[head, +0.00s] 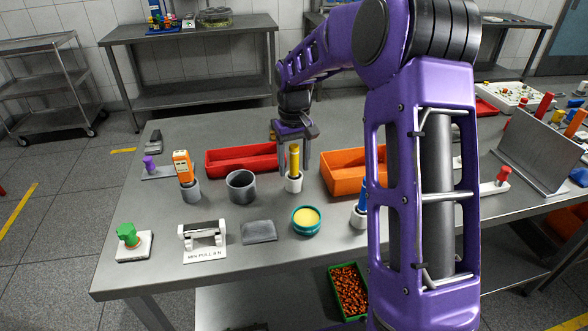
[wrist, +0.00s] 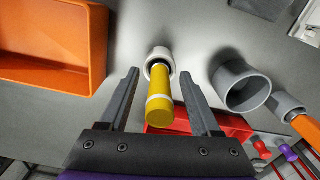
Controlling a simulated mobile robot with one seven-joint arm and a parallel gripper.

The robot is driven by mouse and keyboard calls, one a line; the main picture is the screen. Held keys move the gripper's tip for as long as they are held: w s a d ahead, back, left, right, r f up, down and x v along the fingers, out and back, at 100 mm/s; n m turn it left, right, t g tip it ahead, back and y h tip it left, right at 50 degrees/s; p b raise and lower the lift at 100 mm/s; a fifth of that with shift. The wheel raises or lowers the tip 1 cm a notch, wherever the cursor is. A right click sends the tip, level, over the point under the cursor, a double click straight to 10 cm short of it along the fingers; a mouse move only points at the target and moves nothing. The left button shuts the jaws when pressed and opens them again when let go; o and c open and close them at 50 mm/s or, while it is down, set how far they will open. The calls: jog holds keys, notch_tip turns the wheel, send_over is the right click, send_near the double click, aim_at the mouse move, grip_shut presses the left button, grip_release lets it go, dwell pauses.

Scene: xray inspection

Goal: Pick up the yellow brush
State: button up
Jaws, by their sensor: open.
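The yellow brush (head: 294,160) stands upright in a small white holder (head: 293,184) on the table, with a pale band around it. In the wrist view the yellow brush (wrist: 160,98) points toward the camera from the white holder (wrist: 159,56). My gripper (head: 292,165) is at the brush, seen in the head view from above and behind it. In the wrist view my gripper (wrist: 164,86) is open, with one finger on each side of the brush and gaps between them. The brush's lower end is hidden inside the holder.
A red tray (head: 240,161) and a grey cup (head: 240,186) stand left of the brush. An orange bin (head: 343,183) is close on the right. A teal bowl (head: 306,221) stands in front. An orange tool (head: 183,165) stands in a grey holder further left.

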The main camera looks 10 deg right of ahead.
aim_at(294, 146)
grip_shut()
dwell(0.5)
notch_tip(294, 146, up, 10)
jog(key=shift+r+p, duration=0.1)
jog(key=shift+p, duration=0.8)
